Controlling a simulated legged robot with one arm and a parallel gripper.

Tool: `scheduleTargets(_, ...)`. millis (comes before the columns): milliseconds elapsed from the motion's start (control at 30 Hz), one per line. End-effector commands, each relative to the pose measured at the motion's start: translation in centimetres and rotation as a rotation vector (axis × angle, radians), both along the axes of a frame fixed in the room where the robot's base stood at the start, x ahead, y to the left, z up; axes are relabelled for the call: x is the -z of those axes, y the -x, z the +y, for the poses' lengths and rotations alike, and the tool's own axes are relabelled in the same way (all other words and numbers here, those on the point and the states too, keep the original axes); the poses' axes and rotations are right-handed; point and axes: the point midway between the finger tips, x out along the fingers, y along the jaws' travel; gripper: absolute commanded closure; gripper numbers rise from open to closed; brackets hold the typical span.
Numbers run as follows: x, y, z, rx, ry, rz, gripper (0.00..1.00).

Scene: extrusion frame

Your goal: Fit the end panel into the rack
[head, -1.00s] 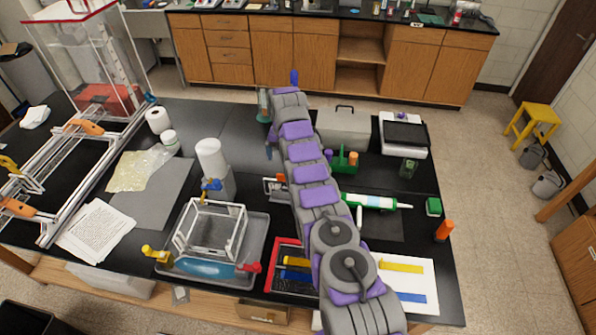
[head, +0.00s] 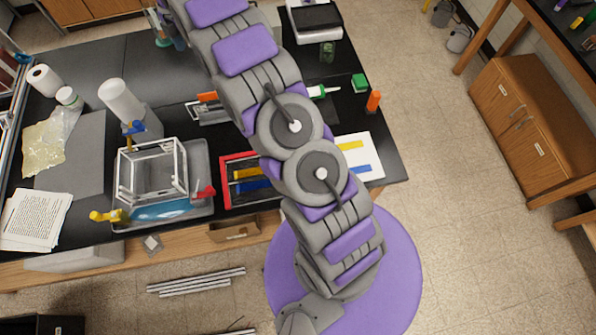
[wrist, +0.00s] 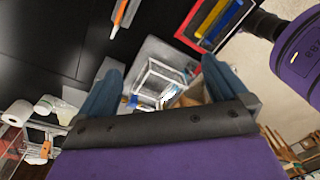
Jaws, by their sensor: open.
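The rack, a small open frame of pale bars (head: 151,171), stands upright on a grey tray (head: 204,158) in the head view. It also shows between my fingers in the wrist view (wrist: 158,80). A clear blue piece (head: 165,211) lies on the tray along the frame's near side. I cannot tell which piece is the end panel. My gripper (wrist: 160,78) is open, with its two blue-grey fingers wide apart and nothing visible between them up close. It points toward the rack from a distance. In the head view the gripper is beyond the top edge.
Yellow (head: 106,215) and red (head: 203,192) clamps sit at the tray's near corners. A red-edged tray (head: 224,170) with coloured strips lies to the right. Papers (head: 35,218) lie left. My arm hides part of the table.

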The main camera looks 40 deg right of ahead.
Motion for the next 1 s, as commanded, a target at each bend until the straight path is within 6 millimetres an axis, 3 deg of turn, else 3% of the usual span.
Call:
scheduleTargets(33, -1.4, 1.0, 0.0, 0.054, 0.004, -0.003, 0.00)
scheduleTargets(133, -3.2, 3.2, 0.0, 0.169, 0.014, 0.002, 0.00)
scheduleTargets(433, -7.7, 10.9, 0.1, 0.516, 0.048, 0.022, 0.00)
scheduleTargets(767, -10.7, 20.9, 0.1, 0.895, 0.091, 0.041, 0.00)
scheduleTargets(1000, -11.2, 28.9, 0.1, 1.171, 0.127, 0.054, 0.00)
